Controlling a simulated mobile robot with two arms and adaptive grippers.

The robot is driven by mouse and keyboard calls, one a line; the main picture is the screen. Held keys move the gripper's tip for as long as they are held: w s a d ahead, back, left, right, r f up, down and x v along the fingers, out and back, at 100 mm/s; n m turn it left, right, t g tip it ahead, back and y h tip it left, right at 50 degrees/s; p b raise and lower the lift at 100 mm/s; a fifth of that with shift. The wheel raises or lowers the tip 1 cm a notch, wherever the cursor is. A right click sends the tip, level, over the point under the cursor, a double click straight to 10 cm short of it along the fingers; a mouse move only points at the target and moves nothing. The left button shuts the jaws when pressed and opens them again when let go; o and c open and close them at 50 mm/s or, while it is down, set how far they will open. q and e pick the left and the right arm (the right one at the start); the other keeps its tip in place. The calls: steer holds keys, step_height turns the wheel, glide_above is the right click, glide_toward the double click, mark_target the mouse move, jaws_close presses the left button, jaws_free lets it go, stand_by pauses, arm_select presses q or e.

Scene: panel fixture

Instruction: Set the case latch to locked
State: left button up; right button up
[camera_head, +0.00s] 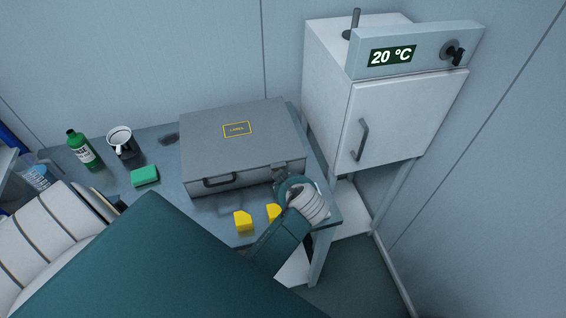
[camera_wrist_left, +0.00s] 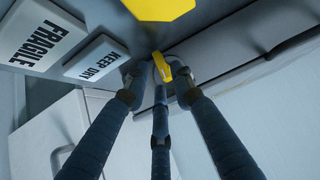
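The grey closed case (camera_head: 240,140) lies on the table with its black handle (camera_head: 220,181) facing front. Its latch is near the front right corner, mostly hidden by my left gripper (camera_head: 283,186) in the head view. In the left wrist view, a small yellow lever (camera_wrist_left: 162,67) with a grey ring shows between the fingertips of my left gripper (camera_wrist_left: 160,82). The fingers are apart around it. I cannot tell whether any finger touches it, or which setting the latch is in. My right gripper is not in view.
Yellow blocks (camera_head: 243,221) lie in front of the case. White FRAGILE (camera_wrist_left: 40,38) and KEEP DRY (camera_wrist_left: 96,58) cards lie close by. A green bottle (camera_head: 82,150), a mug (camera_head: 123,142) and a green sponge (camera_head: 145,176) stand left. A white cabinet (camera_head: 400,120) stands right.

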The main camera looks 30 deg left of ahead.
arm_select(q)
steer(key=v, duration=0.4)
stand_by(0.4)
steer(key=s+m, duration=0.1)
steer(key=s, duration=0.1)
steer(key=s+f+m+h, duration=0.1)
steer(key=s, duration=0.2)
steer(key=s+d+f+m+g+h, duration=0.1)
steer(key=s+m, duration=0.1)
steer(key=s, duration=0.1)
steer(key=shift+s+d, duration=0.15)
steer(key=shift+s, duration=0.05)
steer(key=s+d+r+m+g+h, duration=0.2)
steer(key=s+d+m+h, duration=0.45)
steer(key=s, duration=0.65)
step_height(320, 180, down, 32)
steer(key=s+m+g+y+b, duration=0.1)
steer(key=s+m+y+b, duration=0.15)
steer(key=b, duration=0.25)
steer(key=s+a+f+g+b, duration=0.1)
steer(key=s+a+f+b, duration=0.1)
steer(key=s+f, duration=1.4)
steer(key=shift+s+a+f+n+h+b, duration=0.2)
steer(key=shift+f+n+h+b, duration=0.15)
steer(key=shift+f, duration=0.45)
